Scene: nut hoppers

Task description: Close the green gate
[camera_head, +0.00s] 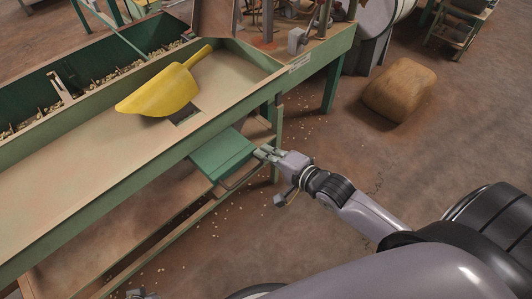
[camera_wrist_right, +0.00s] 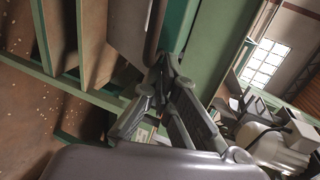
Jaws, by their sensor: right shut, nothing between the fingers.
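The green gate (camera_head: 222,153) is a flat green plate that sticks out from under the front edge of the table. My right gripper (camera_head: 260,152) is shut and empty, with its fingertips at the outer right edge of the gate. Whether they touch it I cannot tell. In the right wrist view the closed fingers (camera_wrist_right: 166,66) point at green metal parts, and the contact point is hidden. A small grey piece at the bottom left of the head view (camera_head: 140,294) looks like part of my left gripper; its fingers are not clear.
A yellow scoop (camera_head: 165,90) lies on the table (camera_head: 90,160) beside a small dark opening. A green trough (camera_head: 95,80) with nuts runs behind it. A brown sack (camera_head: 400,90) lies on the floor at right. Nuts are scattered on the floor. Table legs stand near my right gripper.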

